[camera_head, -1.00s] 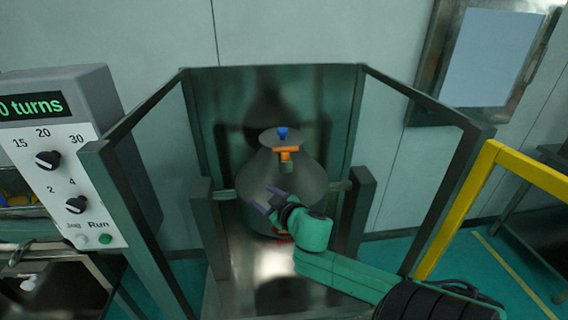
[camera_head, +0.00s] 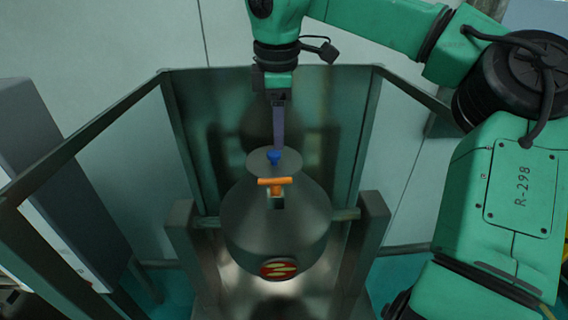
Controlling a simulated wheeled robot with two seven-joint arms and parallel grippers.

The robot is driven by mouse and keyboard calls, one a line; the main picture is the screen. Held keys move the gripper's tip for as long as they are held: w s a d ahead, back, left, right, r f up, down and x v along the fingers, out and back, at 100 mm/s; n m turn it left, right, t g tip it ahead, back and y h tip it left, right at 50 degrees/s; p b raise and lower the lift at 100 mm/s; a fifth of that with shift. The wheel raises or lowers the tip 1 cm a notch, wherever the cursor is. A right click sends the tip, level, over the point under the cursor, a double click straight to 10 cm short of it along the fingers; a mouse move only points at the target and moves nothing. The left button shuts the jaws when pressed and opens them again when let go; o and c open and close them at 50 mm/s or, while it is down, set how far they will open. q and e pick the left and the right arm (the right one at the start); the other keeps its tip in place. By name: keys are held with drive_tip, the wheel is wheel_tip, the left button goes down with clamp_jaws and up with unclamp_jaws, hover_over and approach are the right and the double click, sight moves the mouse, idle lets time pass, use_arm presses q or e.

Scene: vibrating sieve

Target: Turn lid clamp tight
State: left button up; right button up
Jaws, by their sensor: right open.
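The grey vessel (camera_head: 243,222) hangs between two posts, with a flat round lid (camera_head: 256,160) on top. I cannot tell whether the fingers touch the knob. A red and yellow round mark (camera_head: 279,268) is low on the vessel's front. My left gripper is out of view.
Metal frame posts (camera_head: 186,250) stand left and right of the vessel, with slanting rails (camera_head: 90,135) on both sides. A grey control box (camera_head: 60,170) stands at the left. My right arm fills the upper right.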

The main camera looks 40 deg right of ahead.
sight(274, 180)
drive_tip(key=f+p, duration=0.1)
drive_tip(key=f, duration=0.2)
drive_tip(key=a+f+p, duration=0.1)
drive_tip(key=f, duration=0.1)
drive_tip(key=f+p, duration=0.1)
drive_tip(key=f, duration=0.2)
drive_tip(key=shift+a+f, duration=0.35)
drive_tip(key=f, duration=0.2)
drive_tip(key=w+d+f, duration=0.1)
drive_tip(key=shift+d+f+p, duration=0.1)
drive_tip(key=shift+f+p, duration=0.2)
drive_tip(key=shift+f, duration=0.05)
drive_tip(key=shift+s+a+r, duration=0.15)
drive_tip(key=shift+s+a, duration=0.1)
drive_tip(key=shift+a, duration=0.15)
drive_tip(key=shift+c, duration=1)
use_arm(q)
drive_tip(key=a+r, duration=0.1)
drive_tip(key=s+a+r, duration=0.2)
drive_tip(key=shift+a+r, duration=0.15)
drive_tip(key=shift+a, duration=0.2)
use_arm(e)
drive_tip(key=shift+d, duration=0.1)
clamp_jaws()
